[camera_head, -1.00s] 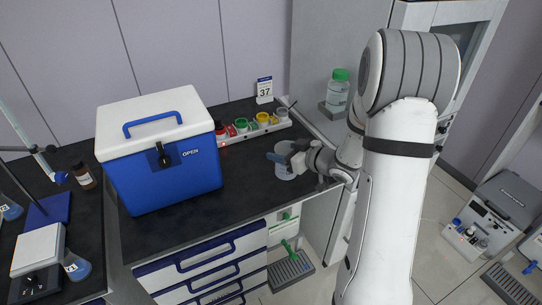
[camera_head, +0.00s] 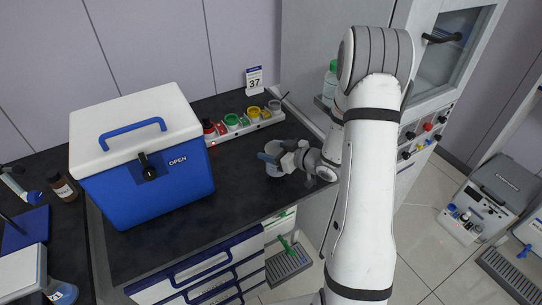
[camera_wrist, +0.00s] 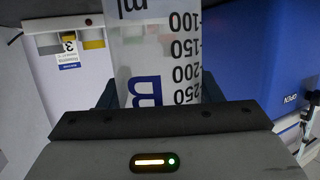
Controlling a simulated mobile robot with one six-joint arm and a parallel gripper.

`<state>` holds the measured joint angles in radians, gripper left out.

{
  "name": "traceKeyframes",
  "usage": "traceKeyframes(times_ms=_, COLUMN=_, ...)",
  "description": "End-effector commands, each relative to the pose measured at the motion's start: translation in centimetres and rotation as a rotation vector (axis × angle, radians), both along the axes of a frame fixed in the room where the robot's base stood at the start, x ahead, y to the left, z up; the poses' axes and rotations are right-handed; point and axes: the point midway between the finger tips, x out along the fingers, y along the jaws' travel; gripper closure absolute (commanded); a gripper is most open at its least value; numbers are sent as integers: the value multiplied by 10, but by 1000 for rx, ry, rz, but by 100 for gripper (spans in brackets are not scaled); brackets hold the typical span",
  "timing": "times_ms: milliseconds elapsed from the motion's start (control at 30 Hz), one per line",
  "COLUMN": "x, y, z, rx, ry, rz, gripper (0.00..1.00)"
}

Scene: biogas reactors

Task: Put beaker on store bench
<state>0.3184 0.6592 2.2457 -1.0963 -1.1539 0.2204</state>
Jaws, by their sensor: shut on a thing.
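The beaker (camera_head: 275,168) is a clear vessel on or just above the dark bench top (camera_head: 165,240), right of the blue cooler; I cannot tell whether it touches the surface. My gripper (camera_head: 277,158) is shut on it. In the wrist view the beaker (camera_wrist: 160,60) fills the space between my gripper's fingers (camera_wrist: 158,95). Its printed scale from 100 to 250 appears upside down there. The fingertips are mostly hidden behind the gripper body.
A blue cooler (camera_head: 155,190) with a white lid stands left of the beaker. A green-capped bottle (camera_head: 330,82) is at the right. Dark bench surface is clear in front.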

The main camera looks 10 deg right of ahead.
Motion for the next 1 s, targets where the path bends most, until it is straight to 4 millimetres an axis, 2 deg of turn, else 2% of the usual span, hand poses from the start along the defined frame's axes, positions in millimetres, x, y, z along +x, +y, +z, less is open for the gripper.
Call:
traceKeyframes(times_ms=100, x=0, y=1, z=-16, rx=2, ry=2, rz=0, gripper=66)
traceKeyframes(times_ms=200, x=0, y=1, z=-24, rx=1, ry=1, rz=2, gripper=66)
traceKeyframes(times_ms=600, x=0, y=1, z=-30, rx=0, ry=-1, rz=2, gripper=66)
traceKeyframes(times_ms=633, x=0, y=1, z=-29, rx=0, ry=0, rz=2, gripper=41)
traceKeyframes(times_ms=900, x=0, y=2, z=-28, rx=0, ry=0, rz=3, gripper=20)
traceKeyframes(times_ms=1000, x=0, y=2, z=-28, rx=0, ry=0, rz=3, gripper=20)
